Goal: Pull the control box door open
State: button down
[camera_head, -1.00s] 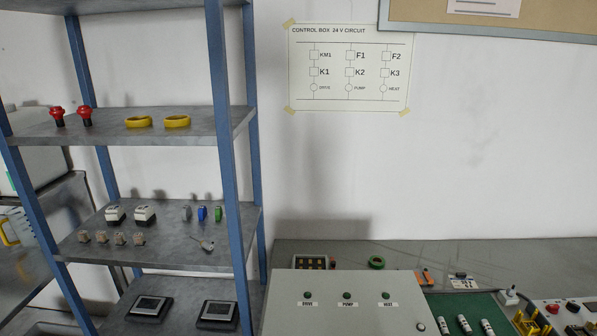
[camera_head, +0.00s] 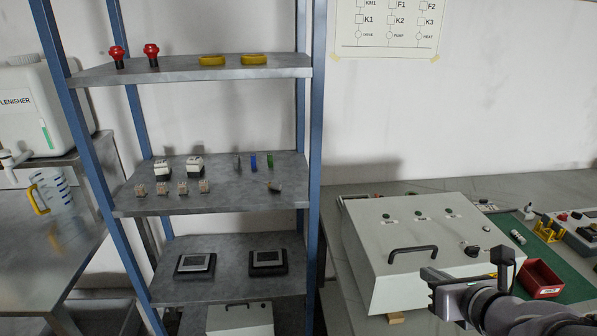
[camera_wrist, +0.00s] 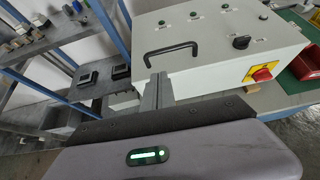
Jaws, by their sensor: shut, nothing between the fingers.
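The control box (camera_head: 385,232) is a pale grey cabinet on the bench, in the lower right of the head view. Its door looks closed and carries a black bar handle (camera_head: 413,250), green lamps and a black knob (camera_head: 472,251). My gripper (camera_head: 428,272) is in front of the door, just below and right of the handle in the head view. In the wrist view the shut fingers (camera_wrist: 157,82) point toward the box, below the handle (camera_wrist: 172,51). They look apart from it.
A blue-framed shelf (camera_head: 215,195) with small parts stands close left of the box. A red bin (camera_head: 541,278) and a green mat (camera_head: 577,285) lie right of it on the bench (camera_head: 510,187). A white container (camera_head: 35,110) and jug (camera_head: 50,192) are at far left.

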aim_at(401, 256)
jog(key=p+x, duration=0.2)
jog(key=x, duration=0.1)
jog(key=p+x, duration=0.2)
jog(key=x, duration=0.1)
jog(key=p+x, duration=0.2)
jog(key=x, duration=0.1)
jog(key=shift+w+d, duration=0.1)
jog(key=shift+d, duration=0.3)
jog(key=shift+w+a+f, duration=0.1)
jog(key=shift+w+f, duration=0.05)
jog(key=shift+w, duration=0.15)
